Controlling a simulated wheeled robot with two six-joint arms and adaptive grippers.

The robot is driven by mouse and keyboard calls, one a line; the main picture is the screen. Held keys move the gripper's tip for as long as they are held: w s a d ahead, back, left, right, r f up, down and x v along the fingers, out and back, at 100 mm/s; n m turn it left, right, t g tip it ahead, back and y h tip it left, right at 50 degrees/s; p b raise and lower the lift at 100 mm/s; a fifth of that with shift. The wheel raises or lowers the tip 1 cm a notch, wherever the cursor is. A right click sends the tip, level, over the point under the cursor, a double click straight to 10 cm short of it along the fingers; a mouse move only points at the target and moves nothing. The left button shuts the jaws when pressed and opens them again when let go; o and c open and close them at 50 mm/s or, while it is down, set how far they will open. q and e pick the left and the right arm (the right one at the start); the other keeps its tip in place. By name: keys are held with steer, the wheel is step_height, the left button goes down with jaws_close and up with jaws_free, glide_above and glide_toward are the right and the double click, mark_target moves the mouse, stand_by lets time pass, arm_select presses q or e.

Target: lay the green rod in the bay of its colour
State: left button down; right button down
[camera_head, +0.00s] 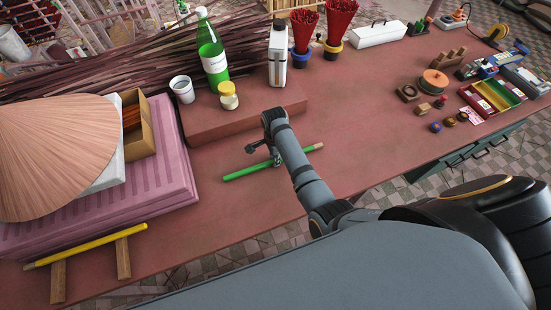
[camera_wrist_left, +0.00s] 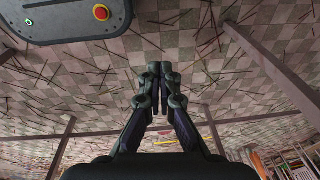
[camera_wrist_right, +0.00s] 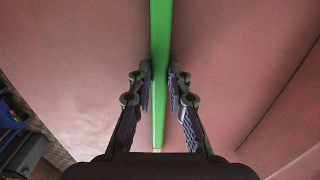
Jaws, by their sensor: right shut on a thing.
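The green rod (camera_head: 245,172) is long and thin, with a pale tip at its right end, and is level over the bare middle of the table. My right gripper (camera_head: 275,159) is shut on it near its middle; its fingers cover that part. In the right wrist view the rod (camera_wrist_right: 160,60) runs between the two fingers (camera_wrist_right: 160,85). I cannot tell whether it touches the table. A tray (camera_head: 490,98) with red, green and yellow compartments stands at the right. My left gripper (camera_wrist_left: 159,80) is shut and empty above the floor, outside the head view.
A yellow rod (camera_head: 85,246) lies across two wooden blocks at the front left. A pink slab (camera_head: 170,185) with a conical hat (camera_head: 50,150) is at the left. A green bottle (camera_head: 213,60), jar and cup stand behind. Wooden pieces and small balls are near the tray.

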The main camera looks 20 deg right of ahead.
steer(key=c, duration=1.5)
jaws_free()
steer(key=shift+s+a, duration=0.1)
steer(key=shift+a, duration=0.1)
arm_select(q)
steer(key=s+a, duration=0.2)
steer(key=s, duration=0.2)
arm_select(e)
steer(key=shift+o, duration=1)
steer(key=shift+d, duration=0.1)
steer(key=shift+r, duration=0.1)
step_height(320, 180, up, 7)
steer(key=p, duration=0.7)
steer(key=shift+f, duration=0.2)
step_height(320, 180, up, 5)
steer(key=shift+f, duration=0.15)
arm_select(q)
step_height(320, 180, up, 7)
steer(key=w, duration=0.1)
steer(key=shift+d+f, duration=0.2)
steer(key=shift+d, duration=0.1)
arm_select(e)
steer(key=shift+r, duration=0.35)
